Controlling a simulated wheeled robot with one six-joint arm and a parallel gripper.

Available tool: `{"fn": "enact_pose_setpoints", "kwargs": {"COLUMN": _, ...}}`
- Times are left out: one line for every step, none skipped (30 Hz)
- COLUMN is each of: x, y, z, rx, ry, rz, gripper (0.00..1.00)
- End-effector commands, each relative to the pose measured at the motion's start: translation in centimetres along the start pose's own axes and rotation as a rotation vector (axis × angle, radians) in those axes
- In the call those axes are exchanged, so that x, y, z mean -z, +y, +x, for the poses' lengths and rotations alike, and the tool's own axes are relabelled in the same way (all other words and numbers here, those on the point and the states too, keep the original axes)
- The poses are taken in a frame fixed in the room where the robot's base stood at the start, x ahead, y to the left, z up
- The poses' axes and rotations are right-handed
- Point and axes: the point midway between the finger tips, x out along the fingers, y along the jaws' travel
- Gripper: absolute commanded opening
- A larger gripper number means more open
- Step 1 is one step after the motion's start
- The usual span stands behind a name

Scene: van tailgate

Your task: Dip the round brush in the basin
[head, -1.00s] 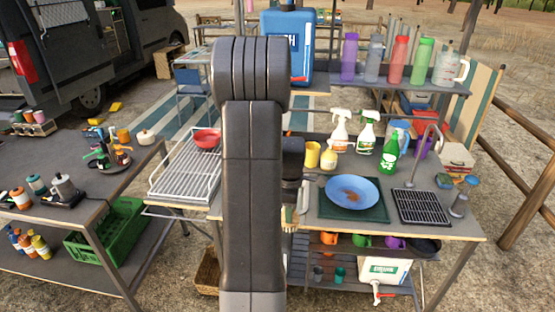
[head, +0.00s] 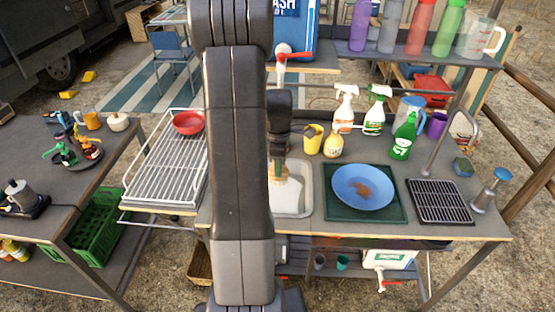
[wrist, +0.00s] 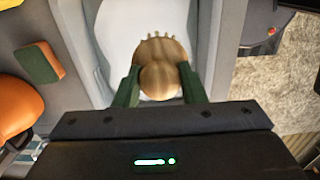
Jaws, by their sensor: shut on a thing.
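The round brush (wrist: 160,75), with a rounded wooden top and light bristles, is between the green fingers of my gripper (wrist: 160,88) in the wrist view. My gripper is shut on it. The white basin (wrist: 125,25) lies behind the brush there. In the head view the basin (head: 293,202) is set in the worktop, partly hidden by my arm. My gripper (head: 283,178) is over the back part of the basin, and the brush is hardly distinguishable there. I cannot tell whether the bristles touch the basin floor or any water.
A blue plate (head: 362,187) on a green mat stands right of the basin. A yellow cup (head: 312,139) and spray bottles stand behind. A wire rack (head: 160,165) with a red bowl (head: 188,122) is at left. A sponge (wrist: 40,62) shows beside the basin in the wrist view.

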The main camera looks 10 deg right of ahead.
Motion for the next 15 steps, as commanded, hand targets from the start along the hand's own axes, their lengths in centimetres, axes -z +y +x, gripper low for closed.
{"fn": "enact_pose_setpoints", "kwargs": {"x": 0.0, "y": 0.0, "z": 0.5, "rx": 0.001, "ry": 0.0, "rz": 0.0, "gripper": 0.19}}
{"fn": "enact_pose_setpoints", "kwargs": {"x": 0.0, "y": 0.0, "z": 0.8, "rx": 0.001, "ry": 0.0, "rz": 0.0, "gripper": 0.19}}
{"fn": "enact_pose_setpoints", "kwargs": {"x": 0.0, "y": 0.0, "z": 1.1, "rx": 0.001, "ry": 0.0, "rz": 0.0, "gripper": 0.19}}
{"fn": "enact_pose_setpoints", "kwargs": {"x": 0.0, "y": 0.0, "z": 1.3, "rx": 0.001, "ry": 0.0, "rz": 0.0, "gripper": 0.19}}
{"fn": "enact_pose_setpoints", "kwargs": {"x": 0.0, "y": 0.0, "z": 1.6, "rx": 0.002, "ry": 0.0, "rz": 0.0, "gripper": 0.19}}
{"fn": "enact_pose_setpoints", "kwargs": {"x": 0.0, "y": 0.0, "z": 2.0, "rx": 0.002, "ry": 0.0, "rz": 0.0, "gripper": 0.19}}
{"fn": "enact_pose_setpoints", "kwargs": {"x": 0.0, "y": 0.0, "z": 2.3, "rx": 0.002, "ry": 0.0, "rz": 0.0, "gripper": 0.19}}
{"fn": "enact_pose_setpoints", "kwargs": {"x": 0.0, "y": 0.0, "z": 2.6, "rx": 0.001, "ry": 0.0, "rz": 0.0, "gripper": 0.19}}
{"fn": "enact_pose_setpoints", "kwargs": {"x": 0.0, "y": 0.0, "z": 3.0, "rx": 0.001, "ry": 0.0, "rz": 0.0, "gripper": 0.19}}
{"fn": "enact_pose_setpoints", "kwargs": {"x": 0.0, "y": 0.0, "z": 3.3, "rx": 0.001, "ry": 0.0, "rz": 0.0, "gripper": 0.19}}
{"fn": "enact_pose_setpoints", "kwargs": {"x": 0.0, "y": 0.0, "z": 3.6, "rx": 0.001, "ry": 0.0, "rz": 0.0, "gripper": 0.19}}
{"fn": "enact_pose_setpoints", "kwargs": {"x": 0.0, "y": 0.0, "z": 4.0, "rx": 0.001, "ry": 0.0, "rz": 0.0, "gripper": 0.19}}
{"fn": "enact_pose_setpoints", "kwargs": {"x": 0.0, "y": 0.0, "z": 4.3, "rx": 0.001, "ry": 0.0, "rz": 0.0, "gripper": 0.19}}
{"fn": "enact_pose_setpoints", "kwargs": {"x": 0.0, "y": 0.0, "z": 4.6, "rx": 0.001, "ry": 0.0, "rz": 0.0, "gripper": 0.19}}
{"fn": "enact_pose_setpoints", "kwargs": {"x": 0.0, "y": 0.0, "z": 5.0, "rx": 0.001, "ry": 0.0, "rz": 0.0, "gripper": 0.19}}
